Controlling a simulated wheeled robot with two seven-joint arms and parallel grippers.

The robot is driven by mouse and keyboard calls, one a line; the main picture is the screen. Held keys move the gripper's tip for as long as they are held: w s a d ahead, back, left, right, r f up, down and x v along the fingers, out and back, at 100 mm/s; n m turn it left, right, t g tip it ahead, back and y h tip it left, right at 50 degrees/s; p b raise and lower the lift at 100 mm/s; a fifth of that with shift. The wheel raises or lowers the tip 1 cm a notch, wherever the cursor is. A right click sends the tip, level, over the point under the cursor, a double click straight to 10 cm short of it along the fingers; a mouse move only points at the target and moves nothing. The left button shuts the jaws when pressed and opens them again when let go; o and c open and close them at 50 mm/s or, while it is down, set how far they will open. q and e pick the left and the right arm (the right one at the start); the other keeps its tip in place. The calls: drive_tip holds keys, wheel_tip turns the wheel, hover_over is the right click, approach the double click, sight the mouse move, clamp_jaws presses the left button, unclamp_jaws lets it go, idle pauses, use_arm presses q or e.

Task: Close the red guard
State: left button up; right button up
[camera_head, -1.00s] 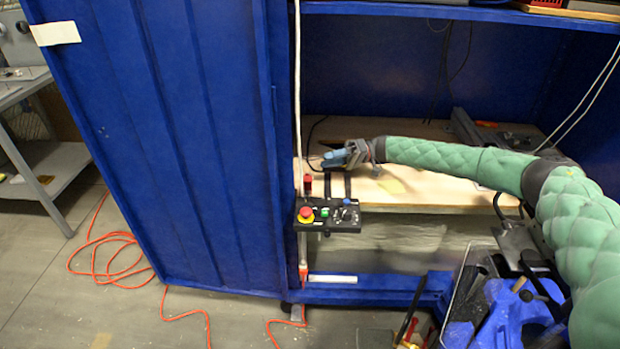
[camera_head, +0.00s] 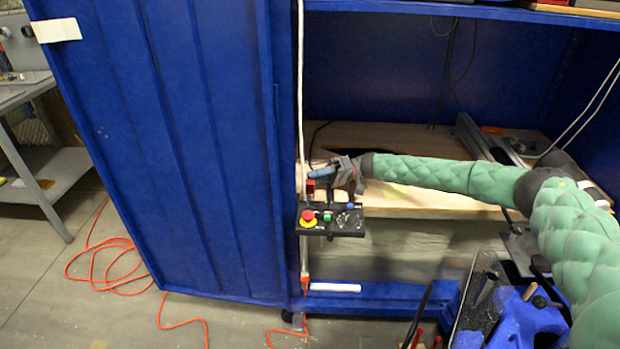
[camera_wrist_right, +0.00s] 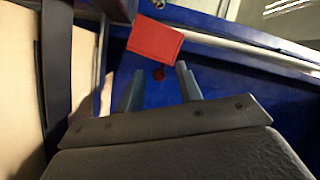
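The red guard (camera_head: 310,186) is a small red piece above the left end of the black control panel (camera_head: 331,221). In the right wrist view the guard (camera_wrist_right: 155,38) is a flat red flap standing tilted beyond the fingertips. A small round red part (camera_wrist_right: 158,73) shows below it. My right gripper (camera_head: 317,172) is just above and right of the guard in the head view. I cannot tell whether a fingertip touches the guard. My left gripper is not in view.
The panel carries a red mushroom button (camera_head: 307,216) on a yellow base, a green button (camera_head: 327,216) and a blue knob (camera_head: 350,206). A large blue door (camera_head: 190,150) stands to the left. A wooden shelf (camera_head: 430,203) lies behind the panel. An orange cable (camera_head: 100,255) lies on the floor.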

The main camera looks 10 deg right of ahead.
drive_tip(key=shift+s+a, duration=0.15)
drive_tip(key=shift+a, duration=0.75)
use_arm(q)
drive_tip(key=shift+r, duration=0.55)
use_arm(e)
clamp_jaws()
drive_tip(key=shift+s, duration=0.1)
